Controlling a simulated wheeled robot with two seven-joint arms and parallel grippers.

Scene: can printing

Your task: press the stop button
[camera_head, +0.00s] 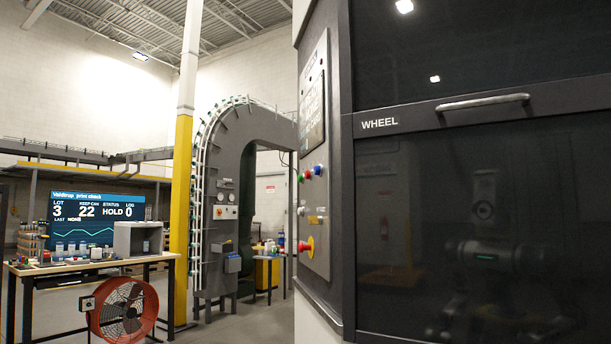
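A red mushroom-shaped button (302,246) with a yellow backing plate (311,247) sits low on the grey control panel (318,220), on the side of the dark machine. I see the panel at a steep angle. Higher on it are a green button (301,178), a red button (308,174) and a blue button (317,170). Their labels are too small to read. Neither of my grippers is in view; only a dim reflection of a robot shows in the machine's dark window.
The machine's dark window door (480,215), labelled WHEEL, fills the right side, with a bar handle (483,102) sticking out. Left are a workbench (100,263) with a screen (94,218), an orange fan (124,309) and a yellow post (181,215). Some floor (240,325) is clear between.

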